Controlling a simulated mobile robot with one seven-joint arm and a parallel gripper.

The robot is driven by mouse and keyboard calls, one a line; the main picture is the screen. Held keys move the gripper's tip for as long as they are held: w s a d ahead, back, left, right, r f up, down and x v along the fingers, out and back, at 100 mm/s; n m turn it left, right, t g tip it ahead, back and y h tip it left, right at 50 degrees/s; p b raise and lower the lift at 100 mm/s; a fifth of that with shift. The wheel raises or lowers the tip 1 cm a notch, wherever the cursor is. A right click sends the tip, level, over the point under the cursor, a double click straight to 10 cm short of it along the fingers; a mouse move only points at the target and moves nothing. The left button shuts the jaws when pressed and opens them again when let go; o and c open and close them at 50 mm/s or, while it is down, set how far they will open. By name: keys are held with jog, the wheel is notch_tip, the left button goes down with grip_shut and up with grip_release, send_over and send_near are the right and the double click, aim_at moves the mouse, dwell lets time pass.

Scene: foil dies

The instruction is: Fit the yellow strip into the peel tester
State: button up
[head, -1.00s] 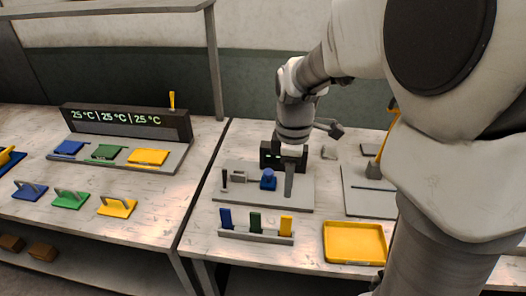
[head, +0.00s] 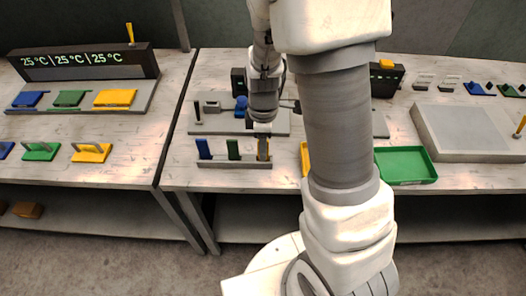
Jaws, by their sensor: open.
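The yellow strip (head: 267,152) stands upright in the right end of a low grey rack (head: 234,163) near the front of the middle bench. My gripper (head: 263,137) is open, pointing down at the top of the yellow strip, and partly covers it. I cannot tell whether the fingers touch it or stand around it. The peel tester (head: 215,126) is behind the rack: a grey base plate with a dark post, a grey block, a blue knob (head: 240,106) and a dark display box (head: 238,82). My arm hides its right part.
A blue strip (head: 203,149) and a green strip (head: 233,150) stand in the same rack. A yellow tray (head: 304,160) is mostly hidden behind my arm. A green tray (head: 405,165) and a large grey slab (head: 465,132) lie to the right. The left bench holds a heater-like unit (head: 140,66).

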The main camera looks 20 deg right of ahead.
jog(key=shift+f, duration=0.8)
jog(key=shift+c, duration=0.2)
grip_shut()
jog(key=shift+r, duration=0.1)
